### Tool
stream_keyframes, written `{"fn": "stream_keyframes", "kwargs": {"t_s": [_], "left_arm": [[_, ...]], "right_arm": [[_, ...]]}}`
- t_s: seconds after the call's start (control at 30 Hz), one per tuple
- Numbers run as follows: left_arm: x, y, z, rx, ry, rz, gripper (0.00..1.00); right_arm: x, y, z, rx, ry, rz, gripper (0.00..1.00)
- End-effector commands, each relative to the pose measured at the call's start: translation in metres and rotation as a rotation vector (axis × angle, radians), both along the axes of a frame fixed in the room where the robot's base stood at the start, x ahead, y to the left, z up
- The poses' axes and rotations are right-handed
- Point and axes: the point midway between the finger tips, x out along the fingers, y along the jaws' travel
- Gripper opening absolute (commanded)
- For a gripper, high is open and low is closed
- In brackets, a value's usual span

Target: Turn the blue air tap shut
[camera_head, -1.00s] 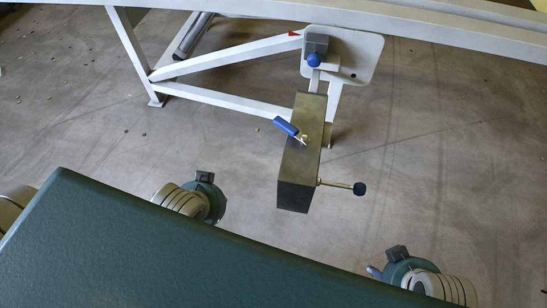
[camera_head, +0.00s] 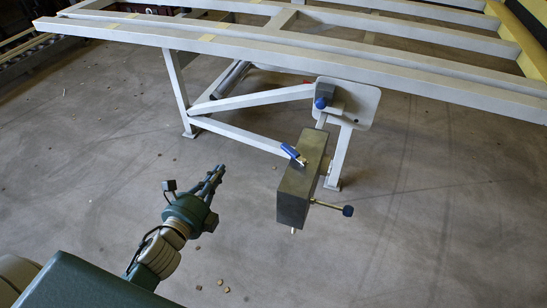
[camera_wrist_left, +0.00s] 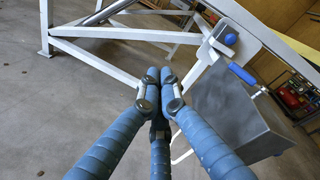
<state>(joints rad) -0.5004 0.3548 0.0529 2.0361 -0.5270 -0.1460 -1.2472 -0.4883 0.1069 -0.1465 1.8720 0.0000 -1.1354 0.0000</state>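The blue tap lever (camera_head: 290,151) sits on a small brass fitting on a dark grey metal box (camera_head: 296,196), which hangs by the table frame. The lever points to the upper left in the head view. In the left wrist view, the blue tap lever (camera_wrist_left: 243,75) lies at the top edge of the box (camera_wrist_left: 232,115), right of the fingers. My left gripper (camera_head: 219,170) is left of the box, apart from it, with nothing between its fingers. In the left wrist view its blue-grey fingers (camera_wrist_left: 160,76) are drawn together at the tips. My right gripper is out of view.
A white tilting frame table (camera_head: 440,85) spans the back, with slanted legs near the box. A blue round knob (camera_head: 320,103) is on a plate above the box. A rod with a dark knob (camera_head: 348,211) sticks out right. Floor around is mostly clear, with small scraps.

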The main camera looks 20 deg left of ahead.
Motion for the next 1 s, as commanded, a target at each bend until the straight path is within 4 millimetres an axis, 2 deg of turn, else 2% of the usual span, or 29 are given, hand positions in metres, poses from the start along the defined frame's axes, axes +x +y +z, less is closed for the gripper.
{"fn": "stream_keyframes", "kwargs": {"t_s": [0.03, 0.13, 0.2, 0.33, 0.47, 0.57, 0.67, 1.0], "left_arm": [[0.004, -0.005, 0.016, 0.167, -0.057, -0.092, 0.00], [0.003, -0.024, 0.030, 0.476, -0.176, -0.273, 0.00], [-0.003, -0.036, 0.033, 0.650, -0.248, -0.378, 0.00], [-0.016, -0.053, 0.033, 0.864, -0.353, -0.516, 0.00], [-0.024, -0.060, 0.031, 0.954, -0.405, -0.577, 0.00], [-0.019, -0.065, 0.031, 0.966, -0.413, -0.585, 0.00], [-0.008, -0.073, 0.032, 0.965, -0.416, -0.584, 0.00], [0.054, -0.111, 0.033, 0.961, -0.415, -0.582, 0.00]], "right_arm": [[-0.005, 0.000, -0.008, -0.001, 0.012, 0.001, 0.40], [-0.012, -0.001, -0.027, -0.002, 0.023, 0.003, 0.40], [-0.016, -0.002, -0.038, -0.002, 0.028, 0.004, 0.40], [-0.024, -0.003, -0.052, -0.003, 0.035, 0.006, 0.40], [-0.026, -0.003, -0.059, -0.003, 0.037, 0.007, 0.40], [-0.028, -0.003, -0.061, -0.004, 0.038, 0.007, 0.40], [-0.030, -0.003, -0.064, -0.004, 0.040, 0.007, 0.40], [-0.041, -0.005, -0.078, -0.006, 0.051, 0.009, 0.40]]}}
